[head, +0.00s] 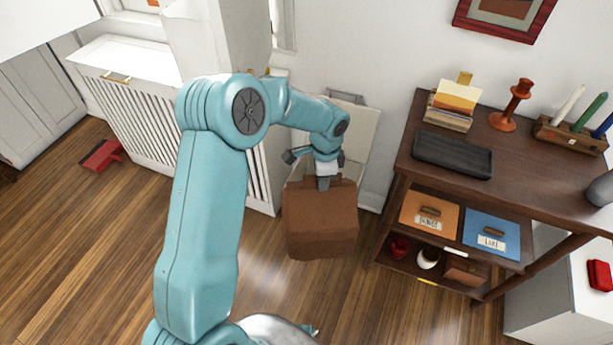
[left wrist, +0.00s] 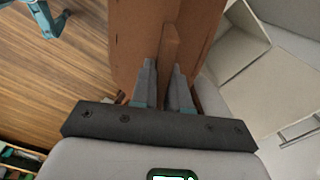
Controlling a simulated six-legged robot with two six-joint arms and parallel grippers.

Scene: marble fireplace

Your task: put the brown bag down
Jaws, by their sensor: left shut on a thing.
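The brown bag (head: 321,222) is a boxy bag in the middle of the head view, in front of the white wall. My left gripper (head: 324,181) is at its top, shut on the bag's upper part. In the left wrist view the bag (left wrist: 135,45) fills the upper middle, and the two grey fingers of my left gripper (left wrist: 164,85) close on a brown strip, likely its handle. I cannot tell whether the bag's underside touches the wooden floor.
A slatted white cabinet (head: 150,130) is at left. A red object (head: 102,155) lies on the floor there. Wooden floor (head: 90,240) is clear at lower left.

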